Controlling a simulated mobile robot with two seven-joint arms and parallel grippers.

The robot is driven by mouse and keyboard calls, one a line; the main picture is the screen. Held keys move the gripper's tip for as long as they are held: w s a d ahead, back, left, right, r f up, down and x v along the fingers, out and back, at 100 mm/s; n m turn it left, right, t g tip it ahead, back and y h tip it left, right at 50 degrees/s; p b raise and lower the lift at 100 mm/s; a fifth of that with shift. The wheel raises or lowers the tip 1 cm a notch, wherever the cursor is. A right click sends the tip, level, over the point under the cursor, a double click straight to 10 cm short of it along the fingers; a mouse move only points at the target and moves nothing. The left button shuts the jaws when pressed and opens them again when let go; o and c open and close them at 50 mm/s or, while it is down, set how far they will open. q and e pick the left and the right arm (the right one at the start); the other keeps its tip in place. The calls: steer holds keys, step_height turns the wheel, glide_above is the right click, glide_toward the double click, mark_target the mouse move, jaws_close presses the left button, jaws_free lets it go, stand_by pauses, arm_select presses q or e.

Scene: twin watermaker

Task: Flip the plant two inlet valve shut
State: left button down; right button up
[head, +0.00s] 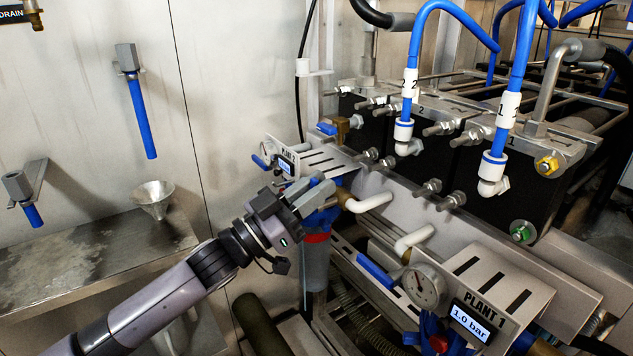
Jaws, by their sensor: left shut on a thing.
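My left gripper (318,194) reaches in from the lower left and is shut at the plant two inlet valve, just below the plant two panel (318,160). The fingers hide most of the valve handle, so its angle cannot be told. A brass fitting (342,196) and a white pipe elbow (371,202) show just right of the fingertips. My right gripper is not in view.
The plant one panel (500,295) reads 1.0 bar, with a round gauge (424,286) and a blue handle (376,273) beside it. Black membrane blocks (480,165) with blue hoses stand behind. A steel shelf with a funnel (153,197) is at left.

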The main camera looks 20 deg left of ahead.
arm_select(q)
steer(key=shift+r+n+y, duration=0.15)
steer(key=shift+n+y, duration=0.15)
steer(key=shift+n, duration=0.3)
steer(key=shift+w+a+t, duration=0.1)
steer(key=shift+t, duration=0.3)
steer(key=c, duration=1.1)
jaws_free()
steer(key=shift+a, duration=0.1)
